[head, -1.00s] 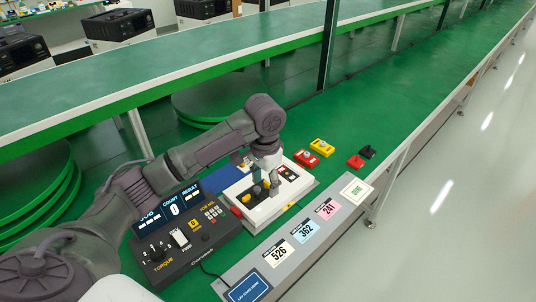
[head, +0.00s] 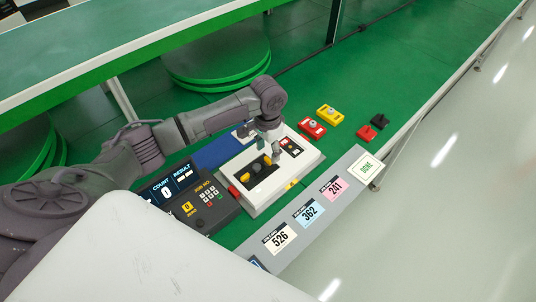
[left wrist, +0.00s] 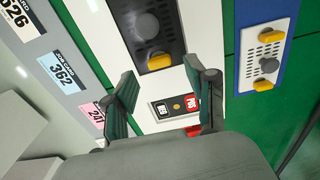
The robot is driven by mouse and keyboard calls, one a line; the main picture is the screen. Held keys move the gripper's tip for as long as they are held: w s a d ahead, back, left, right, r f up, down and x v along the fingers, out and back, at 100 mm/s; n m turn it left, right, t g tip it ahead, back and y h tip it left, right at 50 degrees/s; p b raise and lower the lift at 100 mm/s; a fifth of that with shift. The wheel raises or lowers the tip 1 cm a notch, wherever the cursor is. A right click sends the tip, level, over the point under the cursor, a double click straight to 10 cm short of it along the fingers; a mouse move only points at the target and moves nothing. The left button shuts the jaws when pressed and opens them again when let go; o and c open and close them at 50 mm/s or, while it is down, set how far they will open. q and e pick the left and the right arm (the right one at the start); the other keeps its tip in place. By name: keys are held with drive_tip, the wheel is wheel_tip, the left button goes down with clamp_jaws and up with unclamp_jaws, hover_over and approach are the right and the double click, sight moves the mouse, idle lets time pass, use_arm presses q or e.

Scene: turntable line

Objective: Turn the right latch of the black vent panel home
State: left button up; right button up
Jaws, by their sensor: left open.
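The black vent panel (head: 257,172) lies in a white housing (head: 262,203) on the green line, with a grey round knob between yellow latches. In the left wrist view this yellow latch (left wrist: 160,62) lies slightly tilted by the end of the dark panel (left wrist: 137,10); the other latch is outside that view. My left gripper (head: 277,151) is open above the housing, close to the right latch. In the left wrist view its fingers (left wrist: 162,78) are apart, with the latch seen between and beyond them. Contact is not visible.
A perforated plate (left wrist: 254,72) with yellow latches lies on a blue mat beside the housing. Red (head: 311,128), yellow (head: 329,114) and black (head: 380,120) parts lie beyond. A torque controller (head: 205,207) and a grey card strip (head: 320,220) flank the housing.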

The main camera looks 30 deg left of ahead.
sight(268, 159)
use_arm(q)
wheel_tip(268, 159, down, 2)
drive_tip(key=shift+f, duration=0.7)
drive_tip(key=c, duration=0.5)
clamp_jaws()
drive_tip(key=shift+r, duration=0.1)
use_arm(e)
drive_tip(key=shift+w+a+r, duration=0.1)
drive_tip(key=shift+w+a, duration=0.1)
drive_tip(key=shift+w, duration=0.25)
drive_tip(key=shift+r, duration=0.1)
